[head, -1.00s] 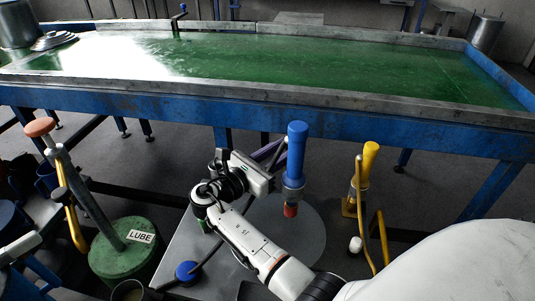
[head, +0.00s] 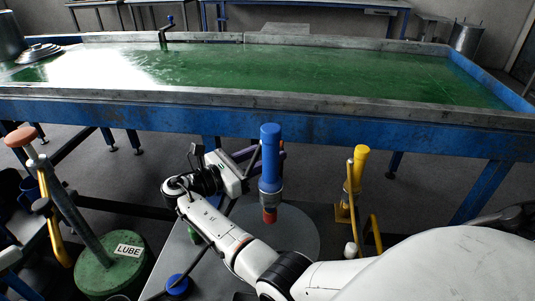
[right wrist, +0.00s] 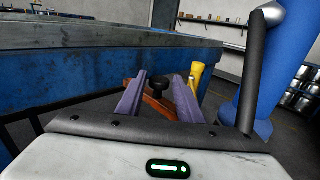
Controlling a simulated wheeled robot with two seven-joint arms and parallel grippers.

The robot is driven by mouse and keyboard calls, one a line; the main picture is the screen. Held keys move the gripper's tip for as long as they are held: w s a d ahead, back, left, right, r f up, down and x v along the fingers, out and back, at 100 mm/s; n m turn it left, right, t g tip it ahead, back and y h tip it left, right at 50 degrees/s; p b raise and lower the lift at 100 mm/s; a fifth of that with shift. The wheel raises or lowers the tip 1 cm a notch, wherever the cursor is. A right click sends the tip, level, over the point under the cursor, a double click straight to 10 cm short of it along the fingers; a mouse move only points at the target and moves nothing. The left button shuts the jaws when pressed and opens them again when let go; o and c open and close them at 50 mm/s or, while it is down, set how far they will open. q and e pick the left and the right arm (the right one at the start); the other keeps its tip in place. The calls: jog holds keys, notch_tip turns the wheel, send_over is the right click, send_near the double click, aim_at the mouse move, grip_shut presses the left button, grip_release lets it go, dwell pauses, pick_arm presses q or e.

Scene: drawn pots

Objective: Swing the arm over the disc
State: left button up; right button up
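A blue upright cylinder (head: 270,155) with a grey collar and a red tip (head: 269,214) stands above the grey round disc (head: 300,236). It also fills the right side of the right wrist view (right wrist: 285,65). My right gripper (head: 264,152) is just behind and left of the cylinder in the head view, partly hidden by it. In the right wrist view its two purple fingers (right wrist: 160,95) are apart. A dark knob (right wrist: 160,82) on a brown bar shows between them; I cannot tell whether they touch it. My left gripper is not in view.
A long green-topped table (head: 300,70) with a blue frame stands ahead. A yellow post (head: 357,165) is to the right of the disc. A green LUBE drum (head: 110,275) and a lever with an orange knob (head: 18,137) are at the left.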

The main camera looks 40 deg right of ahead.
jog(key=shift+o, duration=0.7)
jog(key=shift+a, duration=0.1)
jog(key=w+a+b, duration=0.1)
jog(key=a, duration=0.9)
jog(key=shift+w+b, duration=0.15)
jog(key=shift+b, duration=0.2)
